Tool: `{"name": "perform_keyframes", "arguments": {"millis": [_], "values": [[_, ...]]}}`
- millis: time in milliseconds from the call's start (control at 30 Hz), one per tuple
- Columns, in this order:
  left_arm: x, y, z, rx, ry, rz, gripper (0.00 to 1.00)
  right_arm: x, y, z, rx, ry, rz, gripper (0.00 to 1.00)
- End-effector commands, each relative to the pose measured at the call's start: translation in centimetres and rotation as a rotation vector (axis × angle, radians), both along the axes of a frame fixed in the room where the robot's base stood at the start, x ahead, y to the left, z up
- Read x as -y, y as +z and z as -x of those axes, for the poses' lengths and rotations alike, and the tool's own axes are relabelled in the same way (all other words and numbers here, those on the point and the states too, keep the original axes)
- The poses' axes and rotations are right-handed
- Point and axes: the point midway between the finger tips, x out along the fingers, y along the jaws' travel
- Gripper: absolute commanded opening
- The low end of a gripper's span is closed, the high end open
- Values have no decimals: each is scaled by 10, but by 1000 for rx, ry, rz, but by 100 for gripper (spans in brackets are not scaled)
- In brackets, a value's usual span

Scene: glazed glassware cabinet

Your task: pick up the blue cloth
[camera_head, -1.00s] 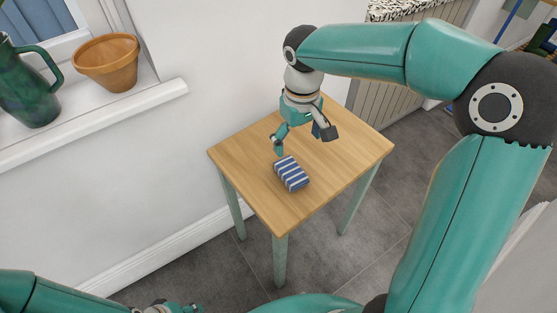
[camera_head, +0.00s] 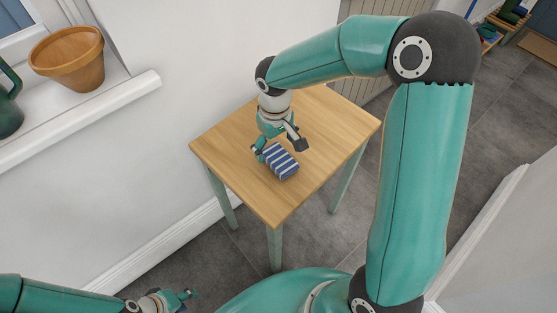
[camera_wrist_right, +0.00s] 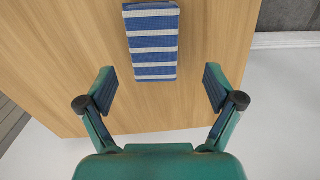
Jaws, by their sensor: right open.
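The blue cloth (camera_head: 283,163), folded into a small block with white stripes, lies on the wooden table. My right gripper (camera_head: 279,150) is open just above the table, at the far end of the cloth. In the right wrist view the cloth (camera_wrist_right: 153,45) lies ahead of the open fingers (camera_wrist_right: 160,88), roughly centred between their lines, with nothing between the fingertips. I cannot tell whether the fingers touch the tabletop. My left gripper (camera_head: 184,297) is low at the bottom left, away from the table, too small to read its opening.
The wooden table (camera_head: 225,145) is otherwise bare and stands near a white wall. A terracotta pot (camera_head: 68,60) and part of a green jug (camera_head: 8,105) stand on the windowsill at left. A radiator is behind the table. Grey floor is free at right.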

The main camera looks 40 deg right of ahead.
Motion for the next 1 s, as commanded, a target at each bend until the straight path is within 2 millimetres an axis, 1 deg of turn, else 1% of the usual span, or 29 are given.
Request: {"name": "perform_keyframes", "arguments": {"millis": [167, 300, 433, 533, 733, 767, 1000], "values": [[0, 0, 0, 0, 0, 0, 40, 2, -11, 2, -2, -1, -1, 92], [0, 1, 0, 0, 0, 0, 40, 7, -31, 5, -5, 0, -1, 92], [0, 0, 0, 0, 0, 0, 40, 7, -48, 5, -2, 1, -1, 92], [0, 0, 0, 0, 0, 0, 40, 7, -53, 5, -2, 1, -1, 92], [0, 0, 0, 0, 0, 0, 40, 7, -53, 4, 0, 2, -1, 92], [0, 0, 0, 0, 0, 0, 40, 7, -53, 4, 0, 2, -1, 90], [0, 0, 0, 0, 0, 0, 40, 7, -53, 4, 1, 2, -1, 50]]}}
